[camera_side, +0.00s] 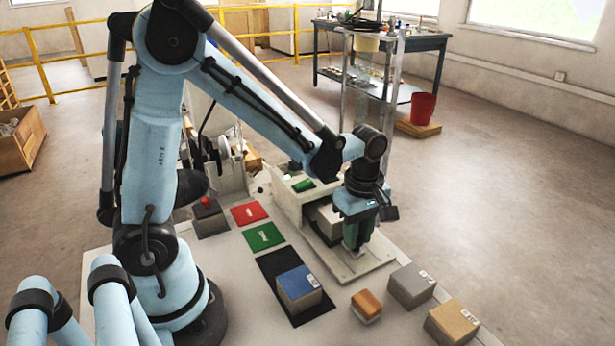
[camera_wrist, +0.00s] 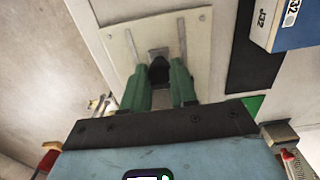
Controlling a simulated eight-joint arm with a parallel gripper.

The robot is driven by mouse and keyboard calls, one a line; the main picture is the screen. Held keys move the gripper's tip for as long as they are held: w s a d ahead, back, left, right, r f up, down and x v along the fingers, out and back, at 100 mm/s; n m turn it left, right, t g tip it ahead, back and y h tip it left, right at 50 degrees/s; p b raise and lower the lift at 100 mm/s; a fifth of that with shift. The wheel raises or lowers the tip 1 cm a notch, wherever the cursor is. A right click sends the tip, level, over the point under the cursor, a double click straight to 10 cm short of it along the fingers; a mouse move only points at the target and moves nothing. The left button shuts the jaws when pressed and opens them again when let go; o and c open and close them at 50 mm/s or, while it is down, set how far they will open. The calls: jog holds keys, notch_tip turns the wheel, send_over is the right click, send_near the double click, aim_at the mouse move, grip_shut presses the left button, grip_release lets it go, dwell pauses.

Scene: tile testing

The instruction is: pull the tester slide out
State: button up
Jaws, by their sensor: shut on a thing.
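The tester (camera_side: 300,190) is a pale housing with a small green display on top. Its flat pale slide (camera_side: 375,264) reaches out of the front on the table, and it also shows in the wrist view (camera_wrist: 200,50). A grey block (camera_side: 327,222) shows inside the tester's opening, partly hidden by my gripper. My gripper (camera_side: 355,243) points down over the slide. In the wrist view, its green fingers (camera_wrist: 159,78) stand on either side of a small dark handle (camera_wrist: 158,70) and are shut on it. Finger contact is partly hidden.
A blue block (camera_side: 298,287) sits on a black mat (camera_side: 275,268). A small orange block (camera_side: 366,305), a grey block (camera_side: 411,286) and a tan block (camera_side: 452,321) stand in front. Green (camera_side: 264,236) and red (camera_side: 248,213) pads and a red-button box (camera_side: 211,220) lie left of the tester.

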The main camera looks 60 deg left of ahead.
jog(key=shift+d, duration=1.35)
jog(key=o, duration=0.9)
jog(key=shift+c, duration=0.2)
jog(key=shift+r, duration=0.1)
jog(key=shift+r, duration=2.95)
